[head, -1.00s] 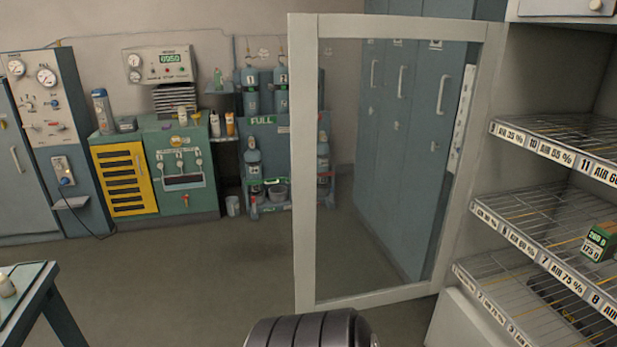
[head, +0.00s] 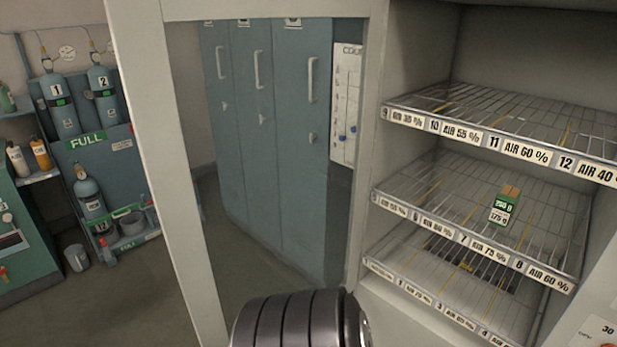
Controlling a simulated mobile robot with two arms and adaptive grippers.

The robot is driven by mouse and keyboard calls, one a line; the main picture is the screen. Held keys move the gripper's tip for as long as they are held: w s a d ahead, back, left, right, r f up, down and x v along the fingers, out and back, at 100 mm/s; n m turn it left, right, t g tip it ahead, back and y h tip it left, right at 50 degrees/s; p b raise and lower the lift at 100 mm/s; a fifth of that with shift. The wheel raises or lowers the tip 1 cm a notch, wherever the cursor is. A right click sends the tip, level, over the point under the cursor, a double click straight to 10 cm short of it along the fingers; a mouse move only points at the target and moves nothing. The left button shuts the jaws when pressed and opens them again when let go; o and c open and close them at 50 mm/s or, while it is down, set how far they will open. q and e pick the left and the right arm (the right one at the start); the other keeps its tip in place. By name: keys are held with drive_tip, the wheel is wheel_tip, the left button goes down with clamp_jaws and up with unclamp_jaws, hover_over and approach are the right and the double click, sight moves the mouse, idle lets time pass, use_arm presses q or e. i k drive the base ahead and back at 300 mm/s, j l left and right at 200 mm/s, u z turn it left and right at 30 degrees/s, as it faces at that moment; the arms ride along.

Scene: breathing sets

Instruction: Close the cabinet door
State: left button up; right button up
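The cabinet door (head: 172,170) is a white frame with a clear pane, and it stands wide open to the left of the cabinet. The cabinet (head: 480,147) is open at the front and shows wire shelves with numbered labels. A dark ribbed cylindrical part, probably of my own arm, shows at the bottom middle in front of the door's lower edge. I cannot tell whether it touches the door. Neither of my grippers shows in the head view.
A small green box (head: 505,208) sits on the middle shelf. Blue lockers (head: 270,130) show through the door's pane. Gas cylinders (head: 58,105) stand by a rack at the left. The floor (head: 130,300) left of the door is clear.

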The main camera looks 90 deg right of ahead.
sight(137, 31)
drive_tip(key=i+l+z, duration=0.2)
drive_tip(key=i+z, duration=0.25)
drive_tip(key=i+l+z, duration=0.15)
drive_tip(key=z, duration=0.25)
drive_tip(key=i+z, duration=0.65)
drive_tip(key=z, duration=0.2)
drive_tip(key=i+j+z, duration=0.15)
drive_tip(key=z, duration=0.25)
drive_tip(key=i+j+z, duration=0.1)
drive_tip(key=z, duration=0.3)
drive_tip(key=i+j+z, duration=0.2)
drive_tip(key=z, duration=0.2)
drive_tip(key=i+j+z, duration=0.15)
drive_tip(key=z, duration=0.35)
drive_tip(key=i+j+z, duration=0.1)
drive_tip(key=z, duration=0.4)
drive_tip(key=j+z, duration=0.3)
drive_tip(key=z, duration=0.15)
drive_tip(key=i+j+z, duration=0.1)
drive_tip(key=j+z, duration=0.15)
drive_tip(key=z, duration=0.25)
drive_tip(key=k+j+z, duration=0.2)
drive_tip(key=j+z, duration=0.15)
drive_tip(key=j, duration=0.15)
